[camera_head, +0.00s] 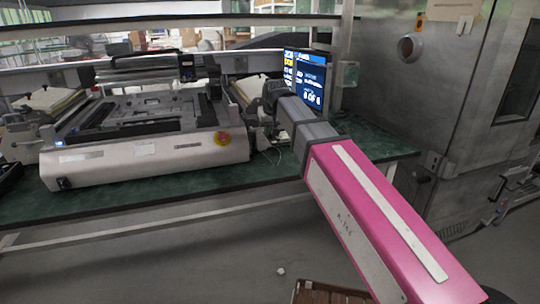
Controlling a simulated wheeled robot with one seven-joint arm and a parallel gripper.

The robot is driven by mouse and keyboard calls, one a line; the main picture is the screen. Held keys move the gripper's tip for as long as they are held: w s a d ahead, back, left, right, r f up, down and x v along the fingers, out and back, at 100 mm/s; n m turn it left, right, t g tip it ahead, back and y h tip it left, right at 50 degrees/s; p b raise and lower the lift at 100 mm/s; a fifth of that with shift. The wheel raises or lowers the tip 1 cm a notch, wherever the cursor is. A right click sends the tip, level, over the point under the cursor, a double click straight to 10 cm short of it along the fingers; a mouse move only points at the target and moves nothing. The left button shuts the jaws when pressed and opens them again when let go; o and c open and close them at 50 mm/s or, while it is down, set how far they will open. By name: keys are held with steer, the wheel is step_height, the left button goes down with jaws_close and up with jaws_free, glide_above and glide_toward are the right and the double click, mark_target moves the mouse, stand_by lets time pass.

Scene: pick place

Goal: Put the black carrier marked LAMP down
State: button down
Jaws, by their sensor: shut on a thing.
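I cannot make out the black carrier marked LAMP in this view. My arm reaches from the lower right toward the back of the green bench (170,196), and its far end is a dark wrist part above the bench. My gripper's fingers are hidden beyond that wrist, so neither they nor anything between them shows.
A white machine (130,160) with a red and yellow button (222,138) fills the bench's left and middle. A blue-lit screen (305,78) stands behind my wrist. A steel cabinet (465,110) is at right. A brown slatted thing (325,293) lies low at the bottom.

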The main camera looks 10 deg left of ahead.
step_height(320, 180, down, 11)
steer(key=shift+r, duration=0.1)
stand_by(0.5)
steer(key=c, duration=1.1)
jaws_free()
steer(key=v, duration=1.2)
